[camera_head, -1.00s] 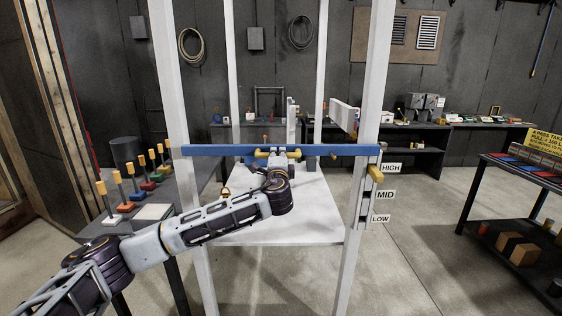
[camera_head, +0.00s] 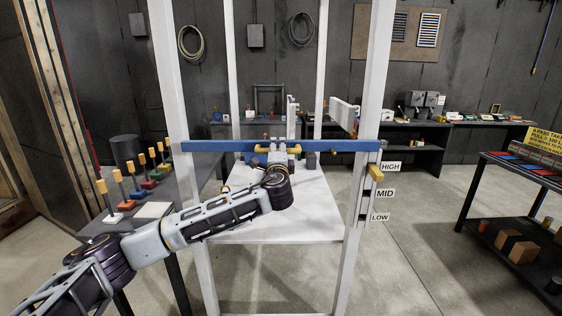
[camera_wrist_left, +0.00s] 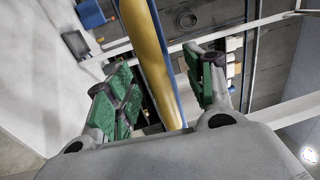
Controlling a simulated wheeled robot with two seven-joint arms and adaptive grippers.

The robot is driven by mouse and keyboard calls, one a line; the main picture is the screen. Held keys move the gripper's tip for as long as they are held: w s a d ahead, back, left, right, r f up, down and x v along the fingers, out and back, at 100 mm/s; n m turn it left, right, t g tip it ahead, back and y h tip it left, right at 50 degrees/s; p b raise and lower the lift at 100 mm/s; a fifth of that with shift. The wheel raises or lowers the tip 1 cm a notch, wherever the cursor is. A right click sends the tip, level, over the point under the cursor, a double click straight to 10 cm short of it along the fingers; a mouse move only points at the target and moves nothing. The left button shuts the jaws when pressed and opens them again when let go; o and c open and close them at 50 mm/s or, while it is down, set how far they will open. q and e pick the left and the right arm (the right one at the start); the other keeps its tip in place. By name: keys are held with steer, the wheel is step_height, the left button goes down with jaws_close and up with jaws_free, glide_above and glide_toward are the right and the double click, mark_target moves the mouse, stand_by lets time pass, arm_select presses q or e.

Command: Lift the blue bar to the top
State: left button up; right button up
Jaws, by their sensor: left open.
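The blue bar (camera_head: 335,146) spans the two front white posts, roughly level, slightly above the HIGH label (camera_head: 390,167). A yellow handle (camera_head: 262,150) is on the bar near its middle. My left gripper (camera_head: 278,147) is at this handle, partly lost against it in the head view. In the left wrist view, my left gripper (camera_wrist_left: 168,88) is open. Its green-padded fingers stand on either side of the yellow handle (camera_wrist_left: 149,55), with visible gaps. A yellow peg (camera_head: 376,172) sits on the right post below the bar. My right gripper is out of view.
The white posts (camera_head: 352,220) frame a white platform (camera_head: 260,230). MID (camera_head: 385,193) and LOW (camera_head: 380,217) labels are on the right post. A dark table (camera_head: 100,228) with several yellow-topped tools stands left. A shelf unit (camera_head: 515,185) is at right, with open floor between.

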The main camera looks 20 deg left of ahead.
arm_select(q)
steer(key=shift+s, duration=0.15)
steer(key=v, duration=0.7)
steer(key=shift+s+d+b, duration=0.15)
steer(key=shift+s+b, duration=0.2)
stand_by(1.2)
steer(key=shift+f, duration=0.1)
